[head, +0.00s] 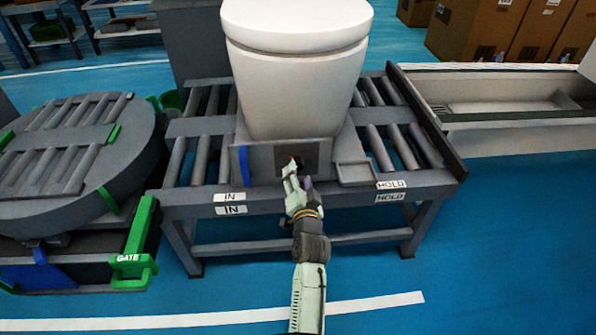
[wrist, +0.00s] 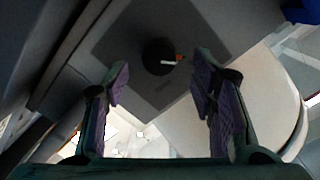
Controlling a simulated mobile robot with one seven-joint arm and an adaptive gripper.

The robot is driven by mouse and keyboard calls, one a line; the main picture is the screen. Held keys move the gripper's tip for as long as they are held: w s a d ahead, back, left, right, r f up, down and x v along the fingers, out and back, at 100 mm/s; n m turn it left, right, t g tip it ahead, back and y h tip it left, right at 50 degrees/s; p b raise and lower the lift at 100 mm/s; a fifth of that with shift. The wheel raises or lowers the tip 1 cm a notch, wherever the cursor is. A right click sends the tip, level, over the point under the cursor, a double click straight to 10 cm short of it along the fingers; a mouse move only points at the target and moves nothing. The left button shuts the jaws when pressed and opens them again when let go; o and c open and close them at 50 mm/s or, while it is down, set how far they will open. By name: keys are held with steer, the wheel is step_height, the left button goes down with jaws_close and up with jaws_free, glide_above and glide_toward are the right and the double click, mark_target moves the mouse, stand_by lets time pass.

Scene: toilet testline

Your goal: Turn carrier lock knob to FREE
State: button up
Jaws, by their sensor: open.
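The carrier lock knob (wrist: 158,57) is a dark round knob with a white and orange-red pointer mark, on a dark square plate (wrist: 115,40). In the head view the plate (head: 312,153) sits on the front face of the grey carrier (head: 262,162) under a white toilet (head: 300,80). My gripper (head: 293,168) is in front of the plate and partly hides the knob there. In the wrist view its two purple-padded fingers (wrist: 162,88) are apart, with the knob seen between and beyond their tips. I cannot read the plate's lettering.
The carrier stands on a roller table (head: 200,192) with IN and HOLD labels. A round roller turntable (head: 75,140) and a green GATE part (head: 135,255) are at left. A long trough (head: 500,110) is at right. The blue floor in front is clear.

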steer(key=s, duration=0.4)
steer(key=shift+d+r, duration=0.15)
steer(key=shift+d, duration=0.1)
